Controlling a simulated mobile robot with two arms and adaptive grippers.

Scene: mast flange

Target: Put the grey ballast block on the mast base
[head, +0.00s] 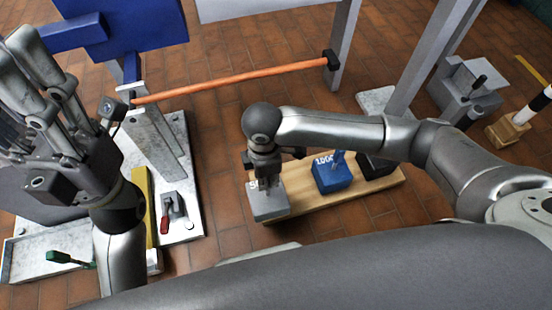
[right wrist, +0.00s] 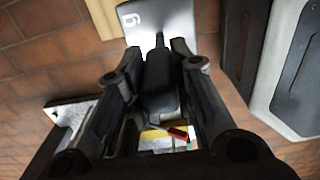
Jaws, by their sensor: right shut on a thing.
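The grey ballast block (head: 268,205) is at the left end of a wooden board (head: 305,205). My right gripper (head: 268,182) is above it, pointing down, shut on its upper part. In the right wrist view the gripper (right wrist: 156,52) closes around a dark grip, and the block's pale face (right wrist: 178,18) with a "g" shows beyond. I cannot tell whether the block touches the board. A pale plate (head: 178,135) with grey upright parts, probably the mast base, lies to the left. My left gripper (head: 35,58) is raised at the upper left, away from the block; its opening is unclear.
A blue block (head: 332,176) and a black block (head: 375,166) stand on the board. An orange bar (head: 235,80) spans behind it. A red-handled clamp (head: 170,212) and a yellow bar (head: 150,205) are on the left plate. Brick floor separates plate and board.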

